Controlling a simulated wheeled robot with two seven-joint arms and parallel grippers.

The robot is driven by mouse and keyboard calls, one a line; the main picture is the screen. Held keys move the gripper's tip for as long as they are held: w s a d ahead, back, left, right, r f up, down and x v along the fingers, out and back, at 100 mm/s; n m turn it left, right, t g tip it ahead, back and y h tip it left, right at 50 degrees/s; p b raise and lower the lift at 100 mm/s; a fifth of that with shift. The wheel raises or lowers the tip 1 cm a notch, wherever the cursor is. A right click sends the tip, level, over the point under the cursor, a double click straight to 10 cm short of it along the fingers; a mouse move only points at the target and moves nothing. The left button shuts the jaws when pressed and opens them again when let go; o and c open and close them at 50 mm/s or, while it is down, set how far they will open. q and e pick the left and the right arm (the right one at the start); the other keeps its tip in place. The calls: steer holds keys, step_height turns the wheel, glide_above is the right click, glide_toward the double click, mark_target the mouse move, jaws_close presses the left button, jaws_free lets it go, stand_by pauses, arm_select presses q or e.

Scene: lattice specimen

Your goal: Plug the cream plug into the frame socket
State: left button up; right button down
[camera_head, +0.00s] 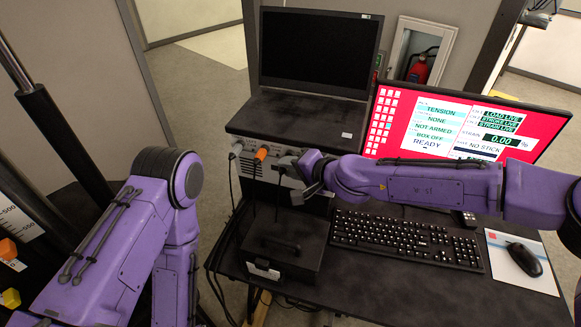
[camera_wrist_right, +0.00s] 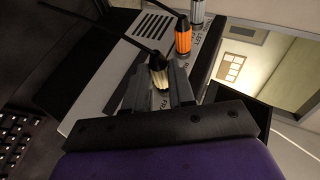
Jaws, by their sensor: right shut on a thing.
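The cream plug (camera_wrist_right: 159,76) sits between the fingers of my right gripper (camera_wrist_right: 157,88), which is shut on it. A dark cable runs from the plug to the upper left of the wrist view. The gripper (camera_head: 291,167) is at the front of the grey box (camera_head: 248,166) under the laptop in the head view. A partly covered label starting "FRA" shows beside the plug in the wrist view. The frame socket is hidden, so I cannot tell how far the plug is in. My left arm shows, but its gripper is out of view.
An orange plug (camera_wrist_right: 183,40) and a grey plug (camera_wrist_right: 197,12) stand in the box beside the cream one. A black case (camera_head: 285,245), keyboard (camera_head: 405,238), mouse (camera_head: 524,259) and red-screened monitor (camera_head: 385,135) crowd the desk around my right arm.

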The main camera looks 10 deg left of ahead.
steer(key=shift+w+d+p, duration=0.1)
steer(key=shift+w+p, duration=0.2)
steer(key=shift+w, duration=0.3)
steer(key=shift+w+r, duration=0.2)
stand_by(0.7)
steer(key=c, duration=1.1)
jaws_free()
steer(key=shift+o, duration=1.2)
steer(key=shift+w+f, duration=0.15)
steer(key=shift+f, duration=0.05)
steer(key=o, duration=0.5)
steer(key=shift+c, duration=0.2)
steer(key=p+v, duration=0.1)
steer(key=v, duration=0.4)
